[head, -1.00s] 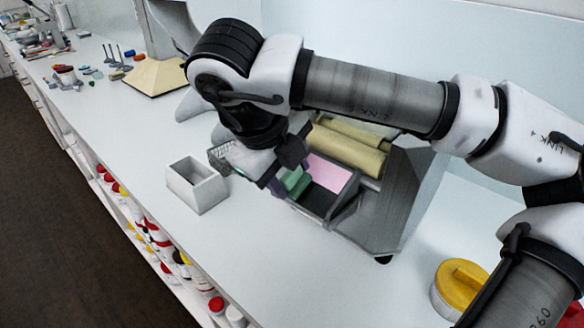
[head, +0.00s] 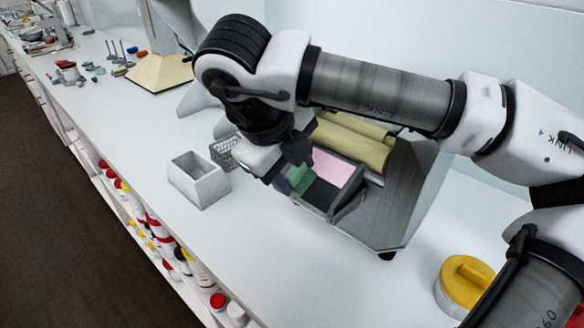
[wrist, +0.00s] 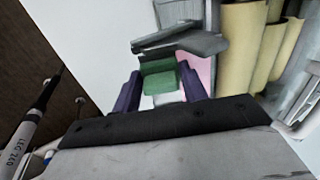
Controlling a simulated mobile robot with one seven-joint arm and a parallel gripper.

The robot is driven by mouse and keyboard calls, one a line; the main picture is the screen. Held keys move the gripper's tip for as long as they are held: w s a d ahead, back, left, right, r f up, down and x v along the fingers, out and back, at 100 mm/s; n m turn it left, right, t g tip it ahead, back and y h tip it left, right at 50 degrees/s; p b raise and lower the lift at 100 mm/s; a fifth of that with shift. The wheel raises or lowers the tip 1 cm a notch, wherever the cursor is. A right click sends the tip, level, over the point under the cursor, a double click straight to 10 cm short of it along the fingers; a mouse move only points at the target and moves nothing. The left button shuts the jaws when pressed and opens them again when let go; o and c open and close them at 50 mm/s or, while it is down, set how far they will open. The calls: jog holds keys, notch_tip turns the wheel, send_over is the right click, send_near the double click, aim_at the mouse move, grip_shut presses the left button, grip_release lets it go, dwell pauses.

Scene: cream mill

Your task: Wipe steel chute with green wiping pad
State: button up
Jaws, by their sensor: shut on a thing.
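The steel chute (head: 321,194) slopes out below the mill's rollers. Its upper part is covered by a pink patch (head: 333,168); the lower part looks dark. My gripper (head: 287,178) is at the chute's left side and shut on the green wiping pad (head: 298,179). In the wrist view the pad (wrist: 160,79) sits between the two purple fingers, and pink (wrist: 207,72) shows beyond it to the right. The pad is at the chute's lower left; I cannot tell whether it touches the surface. My wrist and fingers hide part of the chute's left side.
Cream rollers (head: 350,143) sit above the chute in the grey mill housing (head: 405,190). A white open box (head: 199,182) and a wire basket (head: 224,152) stand left of it. A yellow-lidded tub (head: 466,281) is at the lower right. The counter in front is clear.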

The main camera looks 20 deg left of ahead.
aim_at(316, 159)
jog(key=shift+w+d+r+p, duration=0.3)
jog(key=shift+w+r, duration=0.25)
jog(key=shift+w, duration=0.2)
jog(key=shift+w+d+r, duration=0.25)
jog(key=shift+w, duration=0.4)
jog(key=shift+w+d+r, duration=0.2)
jog(key=shift+w+d, duration=0.05)
jog(key=shift+w, duration=0.35)
jog(key=shift+r, duration=0.1)
jog(key=shift+s+a+f+b, duration=0.25)
jog(key=shift+s+b, duration=0.1)
jog(key=shift+s, duration=0.2)
jog(key=shift+s+a+f+b, duration=0.25)
jog(key=shift+s+b, duration=0.1)
jog(key=shift+s, duration=0.2)
jog(key=shift+s+a+f+b, duration=0.2)
jog(key=shift+s+f+b, duration=0.15)
jog(key=shift+s, duration=0.15)
jog(key=shift+s+a+f+b, duration=0.15)
jog(key=shift+s+f+b, duration=0.1)
jog(key=shift+s+b, duration=0.15)
jog(key=shift+r, duration=0.1)
